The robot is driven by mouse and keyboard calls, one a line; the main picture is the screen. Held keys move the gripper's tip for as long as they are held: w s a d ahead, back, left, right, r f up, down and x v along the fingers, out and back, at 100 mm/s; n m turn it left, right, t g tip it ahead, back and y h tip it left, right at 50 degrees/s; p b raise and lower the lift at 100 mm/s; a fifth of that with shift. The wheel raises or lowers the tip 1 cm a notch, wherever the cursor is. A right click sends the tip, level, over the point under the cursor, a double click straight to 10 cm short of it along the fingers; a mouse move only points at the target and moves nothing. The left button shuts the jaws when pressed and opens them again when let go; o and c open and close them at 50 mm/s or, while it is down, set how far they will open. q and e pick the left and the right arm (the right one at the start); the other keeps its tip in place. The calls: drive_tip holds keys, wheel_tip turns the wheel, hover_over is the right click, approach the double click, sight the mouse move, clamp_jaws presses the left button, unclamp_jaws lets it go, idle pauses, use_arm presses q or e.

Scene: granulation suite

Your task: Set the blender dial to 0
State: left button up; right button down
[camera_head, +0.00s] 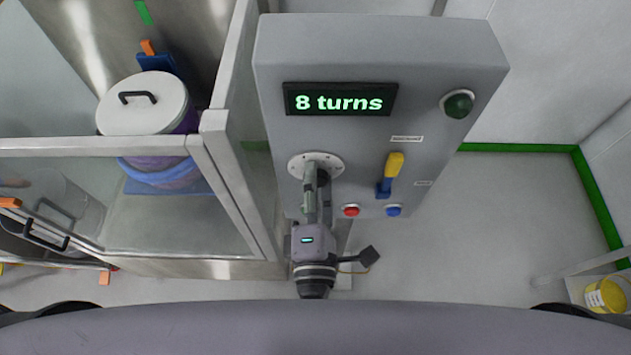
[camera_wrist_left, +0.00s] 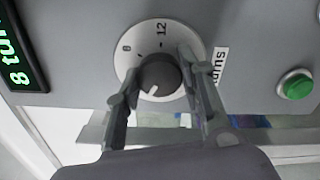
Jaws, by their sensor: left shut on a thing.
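The blender dial is a dark round knob (camera_wrist_left: 160,74) on a pale round scale plate (camera_wrist_left: 126,60) in the left wrist view. A "12" and another numeral that is hard to read show on the plate. A white pointer mark sits on the knob's lower left side. In the head view the dial plate (camera_head: 296,166) is on the grey panel, its knob mostly hidden by my gripper. My left gripper (camera_head: 311,178) is shut on the dial knob, with one finger on either side in the wrist view. The display (camera_head: 340,99) reads "8 turns". My right gripper is not in view.
The grey panel (camera_head: 430,60) also carries a green lamp (camera_head: 458,104), a yellow-handled switch (camera_head: 393,166), a red button (camera_head: 351,211) and a blue button (camera_head: 393,211). A glass-fronted metal cabinet (camera_head: 215,130) stands close on the left.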

use_arm(q)
drive_tip(key=n+b, duration=0.2)
drive_tip(key=n, duration=0.3)
drive_tip(key=shift+f+n, duration=0.15)
drive_tip(key=shift+n, duration=0.15)
idle(0.5)
drive_tip(key=o, duration=1.1)
drive_tip(key=shift+o, duration=0.2)
drive_tip(key=s, duration=0.7)
drive_tip(key=shift+s, duration=0.3)
